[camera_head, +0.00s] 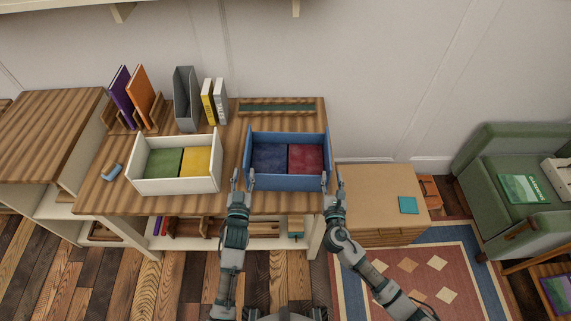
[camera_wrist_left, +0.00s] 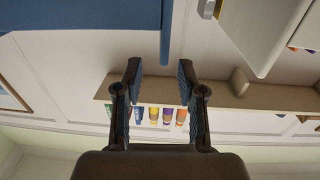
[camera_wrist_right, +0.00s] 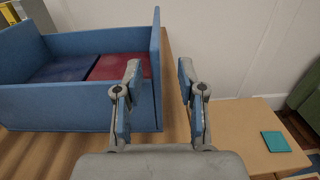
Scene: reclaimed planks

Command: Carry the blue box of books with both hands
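The blue box (camera_head: 288,183) stands on the striped wooden table, with dark blue books (camera_head: 269,157) and red books (camera_head: 306,158) side by side inside. My left gripper (camera_head: 243,180) is open at the box's near left corner. In the left wrist view, the box's side wall (camera_wrist_left: 166,30) lines up between the open fingers (camera_wrist_left: 159,72). My right gripper (camera_head: 333,181) is open at the near right corner. In the right wrist view, the right wall (camera_wrist_right: 156,75) lines up between its open fingers (camera_wrist_right: 159,75). I cannot tell whether any finger touches the box.
A white box (camera_head: 178,187) with green and yellow books stands left of the blue box. A grey file holder (camera_head: 186,97) and upright books stand behind it. A lower wooden cabinet (camera_head: 370,185) holding a teal book (camera_head: 408,205) is at the right, before a green armchair (camera_head: 495,160).

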